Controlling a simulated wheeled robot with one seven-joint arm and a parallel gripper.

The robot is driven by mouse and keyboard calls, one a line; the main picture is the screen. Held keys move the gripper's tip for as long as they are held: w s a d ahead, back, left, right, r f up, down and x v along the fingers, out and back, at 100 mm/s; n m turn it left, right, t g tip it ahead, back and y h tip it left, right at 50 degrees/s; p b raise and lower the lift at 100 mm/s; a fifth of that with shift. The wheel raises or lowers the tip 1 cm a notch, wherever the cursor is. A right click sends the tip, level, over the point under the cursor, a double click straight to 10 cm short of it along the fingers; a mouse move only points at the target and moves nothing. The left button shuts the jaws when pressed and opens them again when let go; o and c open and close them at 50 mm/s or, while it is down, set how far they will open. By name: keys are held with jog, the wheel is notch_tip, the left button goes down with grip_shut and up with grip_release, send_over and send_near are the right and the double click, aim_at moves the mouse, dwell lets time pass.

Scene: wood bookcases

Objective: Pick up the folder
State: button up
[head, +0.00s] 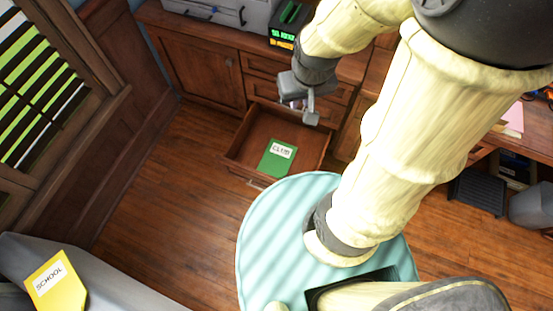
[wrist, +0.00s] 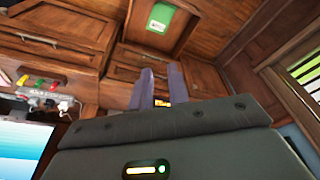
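A green folder (head: 277,158) with a white label lies flat in an open wooden drawer (head: 248,133). It also shows near the top of the wrist view (wrist: 157,16). A yellow folder (head: 55,282) labelled "SCHOOL" lies on a grey surface at the lower left of the head view. My gripper (head: 300,108) is in the air near the cabinet front, beyond the green folder and apart from it. In the wrist view its two fingers (wrist: 162,86) stand apart with a gap between them. I see nothing held.
The open drawer juts out from a wooden cabinet (head: 203,68). Black boxes with green and orange parts (head: 287,22) and a grey case (head: 225,8) stand on the counter. A desk is at the right, with a grey bin (head: 533,205) below. The floor (head: 175,200) left of the drawer is clear.

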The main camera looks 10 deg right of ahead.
jog(key=w+d+f+n+t+b, duration=0.1)
jog(key=w+d+f+n+b, duration=0.2)
jog(key=f+b, duration=0.7)
jog(key=w+d+f+n+b, duration=0.1)
jog(key=w+f+n+b, duration=0.4)
jog(key=f, duration=0.9)
jog(key=w+d+f+n+t+b, duration=0.15)
jog(key=w+f+b, duration=0.35)
jog(key=f+b, duration=0.55)
notch_tip(320, 180, down, 38)
jog(key=a+n+g+y+b, duration=0.2)
jog(key=n+y+b, duration=0.3)
jog(key=n+b, duration=0.6)
jog(key=b, duration=0.8)
jog(key=shift+s+a+f, duration=0.15)
jog(key=shift+s+f, duration=0.1)
notch_tip(320, 180, down, 8)
jog(key=b, duration=0.4)
